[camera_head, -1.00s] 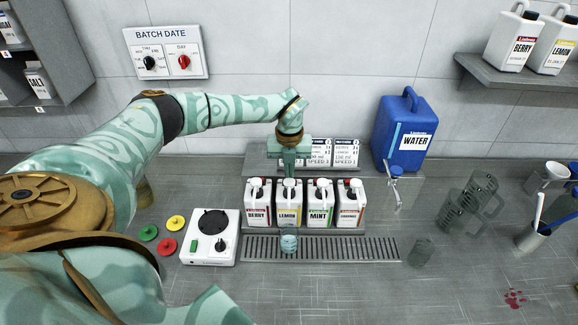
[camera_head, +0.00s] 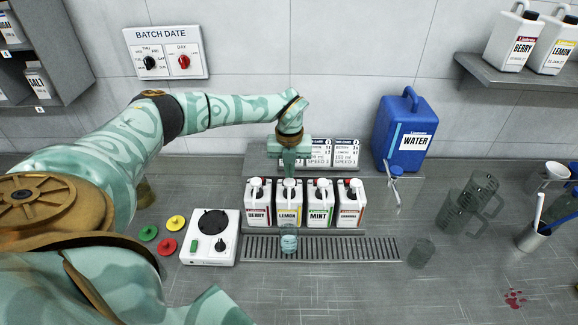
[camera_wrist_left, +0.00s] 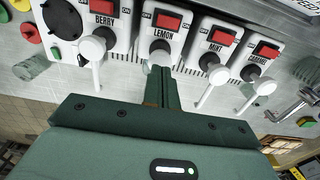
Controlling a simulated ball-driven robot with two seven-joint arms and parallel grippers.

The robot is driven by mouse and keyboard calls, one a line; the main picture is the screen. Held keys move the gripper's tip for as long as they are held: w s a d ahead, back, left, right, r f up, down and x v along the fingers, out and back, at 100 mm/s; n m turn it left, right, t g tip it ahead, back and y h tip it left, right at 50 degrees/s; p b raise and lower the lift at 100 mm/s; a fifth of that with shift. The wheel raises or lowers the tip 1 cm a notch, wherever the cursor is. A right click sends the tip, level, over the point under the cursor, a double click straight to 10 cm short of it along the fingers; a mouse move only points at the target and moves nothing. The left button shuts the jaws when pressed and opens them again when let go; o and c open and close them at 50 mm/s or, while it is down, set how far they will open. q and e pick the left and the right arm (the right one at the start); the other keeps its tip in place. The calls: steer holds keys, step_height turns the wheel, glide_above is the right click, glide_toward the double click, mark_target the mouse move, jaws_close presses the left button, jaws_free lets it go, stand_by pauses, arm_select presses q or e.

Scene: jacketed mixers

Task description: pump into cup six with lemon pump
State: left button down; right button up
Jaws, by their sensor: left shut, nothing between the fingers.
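The lemon pump (camera_head: 289,212) is a white jug with a yellow-marked label, between the berry and mint jugs. It also shows in the left wrist view (camera_wrist_left: 163,32), with a red switch and a round white pump head. My left gripper (camera_head: 289,172) points down just above the lemon pump's top, its fingers shut and empty. In the left wrist view the shut fingers (camera_wrist_left: 159,72) lie in line with the lemon pump head; I cannot tell whether they touch. A clear cup (camera_head: 288,243) with bluish contents stands on the drip grate below the lemon spout. My right gripper is out of view.
Berry (camera_head: 258,208), mint (camera_head: 320,208) and a fourth jug (camera_head: 351,208) crowd the lemon jug. A white scale-like device (camera_head: 210,238) stands left of the grate (camera_head: 340,249). A blue water jug (camera_head: 405,135) and clear pitchers (camera_head: 478,195) are to the right.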

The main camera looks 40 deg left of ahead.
mark_target(289, 181)
arm_select(q)
steer(key=shift+f, duration=0.2)
stand_by(0.5)
steer(key=shift+f, duration=0.15)
steer(key=shift+f+b, duration=0.9)
steer(key=shift+f, duration=0.55)
steer(key=shift+r, duration=0.1)
step_height(289, 181, up, 3)
steer(key=p, duration=0.4)
steer(key=shift+r, duration=0.2)
